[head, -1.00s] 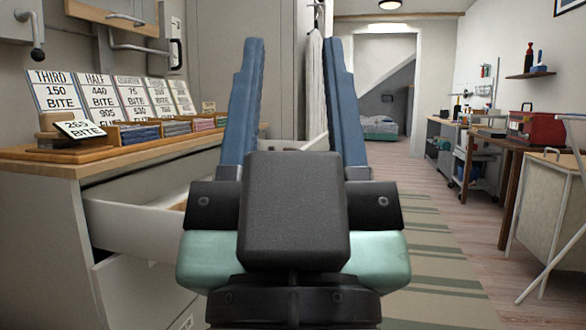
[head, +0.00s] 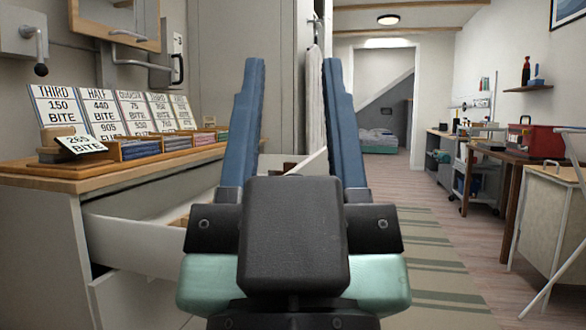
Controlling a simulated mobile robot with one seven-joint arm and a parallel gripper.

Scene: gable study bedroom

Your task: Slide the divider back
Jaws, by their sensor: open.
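My gripper (head: 294,64) is in the middle of the head view, its two blue fingers upright, open and apart with nothing held between them. An open white drawer (head: 125,243) sticks out from the cabinet at left. Its far end (head: 314,166) shows between and beside the fingers. A small strip of wood (head: 180,221) shows inside the drawer, just left of my gripper. I cannot tell whether this is the divider. Most of the drawer's inside is hidden behind my gripper.
The wooden counter (head: 100,182) above the drawer bears price cards (head: 103,112) and small card trays (head: 140,149). A tall cabinet (head: 235,50) stands behind. Open floor with a striped rug (head: 430,250) lies to the right, with a workbench and red toolbox (head: 535,140) beyond.

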